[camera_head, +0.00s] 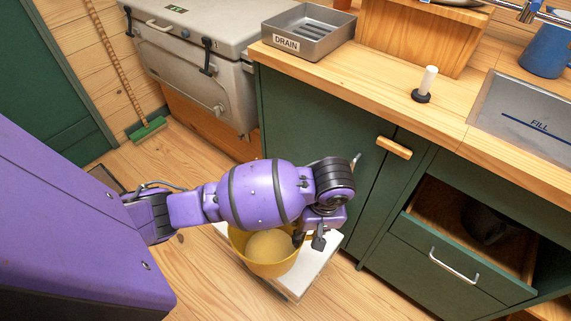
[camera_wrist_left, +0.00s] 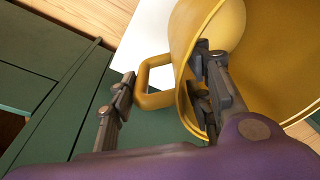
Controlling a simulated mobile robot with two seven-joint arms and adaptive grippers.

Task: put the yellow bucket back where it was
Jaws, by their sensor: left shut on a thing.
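The yellow bucket (camera_head: 262,266) is below my left arm, in front of the green cabinet, over a low white surface (camera_head: 318,262). I cannot tell whether it rests on that surface or hangs just above it. My left gripper (camera_head: 308,240) is at the bucket's right rim. In the left wrist view, the gripper (camera_wrist_left: 165,88) has one finger inside the bucket's (camera_wrist_left: 262,60) rim and the other outside its yellow loop handle (camera_wrist_left: 143,82). It is shut on the bucket at this side. My arm hides part of the rim. My right gripper is not in view.
The green cabinet (camera_head: 320,130) stands close behind the bucket. Its open drawer (camera_head: 470,235) at right holds a dark object. A grey DRAIN tray (camera_head: 308,35) and a candle-like white post (camera_head: 428,80) stand on the counter. Wooden floor (camera_head: 190,150) is clear toward the cooler box (camera_head: 195,70).

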